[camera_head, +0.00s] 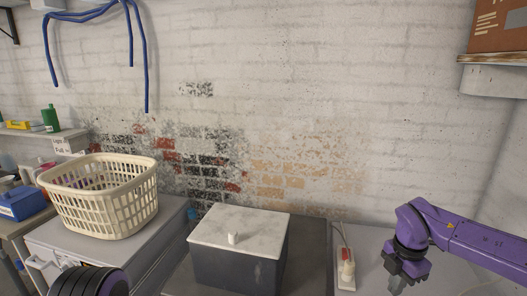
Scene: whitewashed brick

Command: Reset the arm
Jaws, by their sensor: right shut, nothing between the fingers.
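My right arm (462,238) is purple and comes in from the right edge, above the light counter on the right. Its dark grey right gripper (396,286) points down near the bottom edge of the picture. The right gripper is shut with nothing between its fingers. My left gripper is not in view.
A dark box with a marble-like lid (262,222) stands at bottom centre. A power strip (346,270) lies between it and my right gripper. A cream basket (105,205) stands at left. A shelf (492,61) with a cardboard box (498,28) is at top right.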

